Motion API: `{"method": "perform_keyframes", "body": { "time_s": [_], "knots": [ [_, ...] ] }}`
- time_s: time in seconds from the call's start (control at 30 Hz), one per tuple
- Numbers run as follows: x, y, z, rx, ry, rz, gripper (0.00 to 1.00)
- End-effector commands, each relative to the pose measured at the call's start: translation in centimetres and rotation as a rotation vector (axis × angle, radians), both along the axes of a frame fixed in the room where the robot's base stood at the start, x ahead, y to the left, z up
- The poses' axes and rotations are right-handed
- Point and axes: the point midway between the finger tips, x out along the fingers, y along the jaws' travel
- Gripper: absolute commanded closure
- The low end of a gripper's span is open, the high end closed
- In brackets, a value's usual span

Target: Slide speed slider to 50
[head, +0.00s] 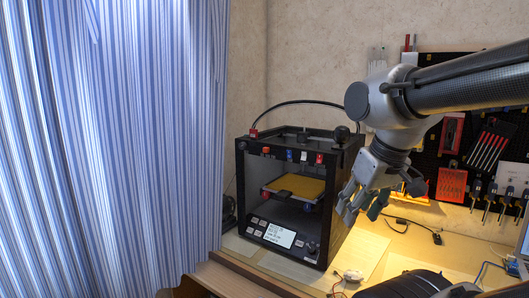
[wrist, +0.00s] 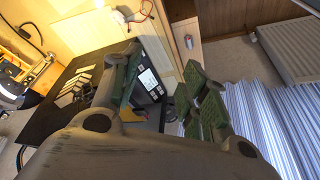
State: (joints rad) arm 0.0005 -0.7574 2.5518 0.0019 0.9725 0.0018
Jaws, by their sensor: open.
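A black box-shaped 3D printer (head: 243,185) stands on the bench in the head view. Its lower front panel has a lit display (head: 279,236), small light buttons and a round dark knob (head: 312,247). I cannot make out a slider marked speed, nor any setting near 50. My gripper (head: 358,206) is open and empty beside the printer's right side, pointing down. In the wrist view my gripper (wrist: 165,72) has its fingers spread, with part of the printer (wrist: 88,82) and its panel (wrist: 148,78) behind them. My fingers hide part of the printer there.
A striped blue curtain (head: 130,150) hangs on the left, close to the printer. A pegboard (head: 455,130) with tools fills the right wall. Cables and small parts (head: 352,275) lie on the bench to the right. A radiator (wrist: 292,48) shows in the wrist view.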

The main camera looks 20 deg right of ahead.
Motion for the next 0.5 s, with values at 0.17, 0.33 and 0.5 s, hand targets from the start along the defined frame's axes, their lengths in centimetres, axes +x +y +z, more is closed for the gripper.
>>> {"method": "perform_keyframes", "body": {
  "time_s": [0.17,0.33,0.5],
  "knots": [
    [0.4,0.2,0.1,0.005,-0.008,0.005,0.62],
    [6.5,3.5,1.7,0.092,-0.155,0.071,0.62],
    [18.5,9.7,6.1,0.236,-0.479,0.108,0.62]
  ]
}}
